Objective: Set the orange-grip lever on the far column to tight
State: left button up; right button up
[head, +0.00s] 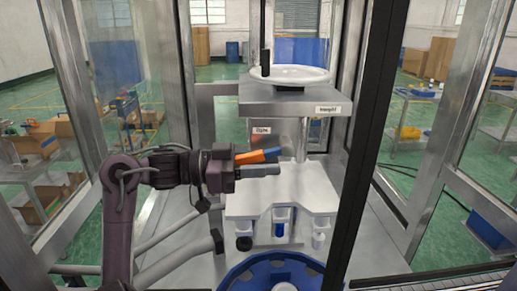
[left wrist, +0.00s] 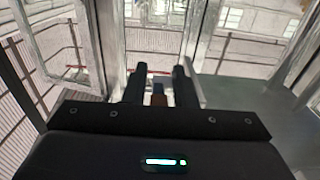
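The lever's orange grip (head: 258,156) lies nearly level in front of the far column (head: 292,136), with its right end slightly higher. My left gripper (head: 258,167) reaches in from the left at the grip. In the left wrist view its two dark fingers (left wrist: 160,84) stand apart, with an orange-brown piece (left wrist: 158,96) between them and gaps beside it. Contact cannot be made out. The lever's pivot is not clear. My right gripper is not in view.
A small label (head: 261,130) is on the column and another (head: 328,109) on the upper plate; both are hard to read. A white round dish (head: 289,74) sits above. A white fixture (head: 280,190) and blue ring (head: 250,277) are below. A dark frame post (head: 358,170) stands right.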

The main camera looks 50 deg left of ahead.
pick_arm(q)
jog(key=shift+d, duration=0.1)
notch_tip(320, 180, up, 20)
jog(key=b, duration=0.4)
send_over(265, 151)
jog(key=shift+s, duration=0.1)
dwell(0.3)
jog(key=shift+f, duration=0.1)
dwell(0.3)
